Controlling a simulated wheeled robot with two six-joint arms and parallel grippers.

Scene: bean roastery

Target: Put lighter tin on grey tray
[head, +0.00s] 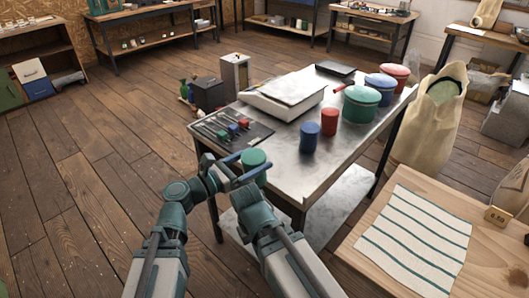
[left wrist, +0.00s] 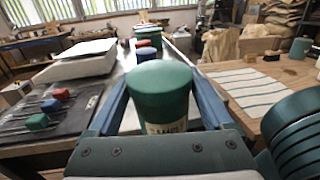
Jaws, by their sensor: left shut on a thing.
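My left gripper (head: 240,169) is shut on a green tin (head: 254,158), held upright at the metal table's near edge. In the left wrist view the tin (left wrist: 161,88) sits between the blue fingers, with a pale, partly readable label low on its side. A dark grey flat tray (head: 335,68) lies at the table's far end, behind the white scale. A blue tin (head: 309,137) and a red tin (head: 329,121) stand on the table. Nothing here shows which tin is lighter. My right gripper is not in view.
A dark mat (head: 247,138) with thin tools and small coloured blocks lies at the table's left. The white scale (head: 284,97) is behind it. Larger lidded canisters (head: 361,106) stand at the right. A wooden table with a striped cloth (head: 413,238) is nearer.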

